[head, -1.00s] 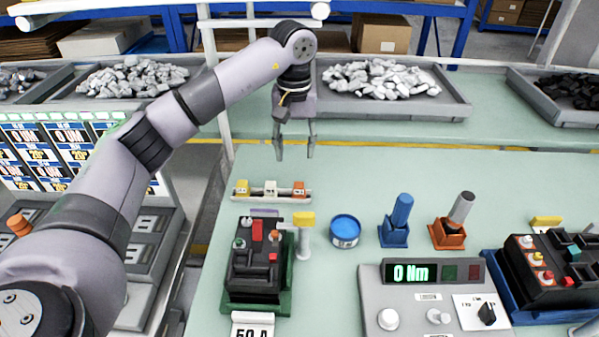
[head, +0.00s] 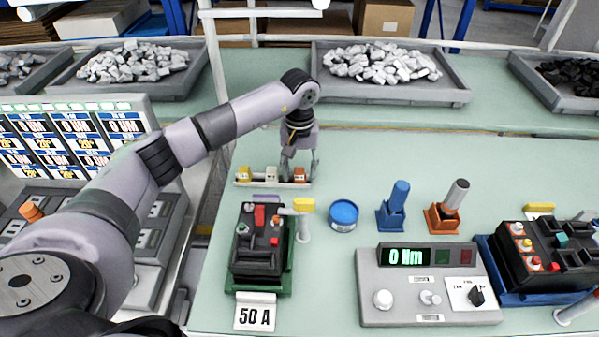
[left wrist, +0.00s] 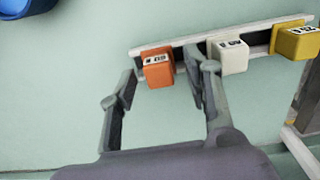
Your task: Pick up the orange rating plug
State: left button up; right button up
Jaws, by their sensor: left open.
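The orange rating plug (head: 300,174) sits at the right end of a small white rack (head: 252,183) on the bench. In the left wrist view the orange plug (left wrist: 157,68) has a white label with dark marks and lies between my left fingertips. My left gripper (head: 300,170) is open, pointing down at the rack, with a finger on each side of the plug. It also shows in the left wrist view (left wrist: 165,82). Whether a finger touches the plug I cannot tell. A white plug (left wrist: 229,56) and a yellow plug (left wrist: 296,42) share the rack. My right gripper is not in view.
A black breaker (head: 258,240) with a 50 A card (head: 255,315) stands nearer, beside a yellow-topped post (head: 303,205). A blue tin (head: 344,213), a blue holder (head: 391,218) and an orange holder (head: 442,219) stand right. Clear bench lies behind the holders.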

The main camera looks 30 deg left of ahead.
pick_arm(q)
jog(key=shift+f, duration=0.2)
jog(key=shift+c, duration=0.5)
jog(key=c, duration=0.9)
